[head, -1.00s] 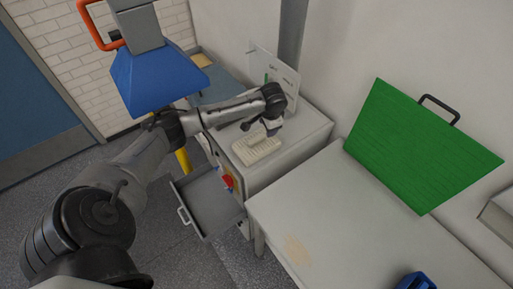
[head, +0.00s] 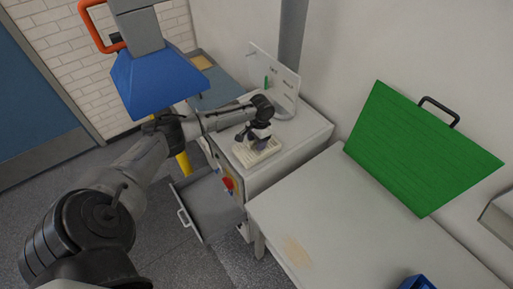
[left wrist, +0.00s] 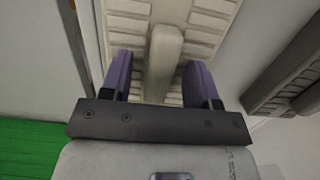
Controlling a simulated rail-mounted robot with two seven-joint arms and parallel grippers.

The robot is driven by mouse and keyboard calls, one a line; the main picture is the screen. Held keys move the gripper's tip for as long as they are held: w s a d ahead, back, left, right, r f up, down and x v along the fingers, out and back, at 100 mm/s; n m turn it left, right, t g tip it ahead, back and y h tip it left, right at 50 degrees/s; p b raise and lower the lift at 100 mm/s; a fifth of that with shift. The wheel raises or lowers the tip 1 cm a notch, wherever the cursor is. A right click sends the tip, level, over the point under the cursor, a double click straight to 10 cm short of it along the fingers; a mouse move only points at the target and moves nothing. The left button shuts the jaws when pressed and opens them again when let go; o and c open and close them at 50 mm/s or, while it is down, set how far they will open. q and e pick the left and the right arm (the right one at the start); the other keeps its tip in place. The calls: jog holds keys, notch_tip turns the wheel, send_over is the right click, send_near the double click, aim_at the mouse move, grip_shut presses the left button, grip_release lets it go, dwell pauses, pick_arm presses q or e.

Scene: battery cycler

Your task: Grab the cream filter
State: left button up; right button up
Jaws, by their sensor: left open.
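The cream filter (head: 258,152) is a ribbed, slotted block with a raised bar along its middle. It lies on top of the white cabinet in the head view. It also fills the upper middle of the left wrist view (left wrist: 166,45). My left gripper (head: 260,140) is over the filter. In the left wrist view its two purple fingers (left wrist: 160,80) are open, one on each side of the raised bar, with gaps between them and the bar. The finger tips partly cover the slotted face. My right gripper is not in view.
The white cabinet (head: 300,140) has an open grey drawer (head: 210,203) and a red knob (head: 228,184) on its front. A clear-looking upright panel (head: 275,75) stands behind the filter. A white table (head: 330,225) and a green board (head: 415,145) are to the right.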

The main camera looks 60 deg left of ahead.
pick_arm(q)
jog(key=shift+c, duration=0.2)
grip_shut()
dwell(0.3)
jog(key=shift+r, duration=0.1)
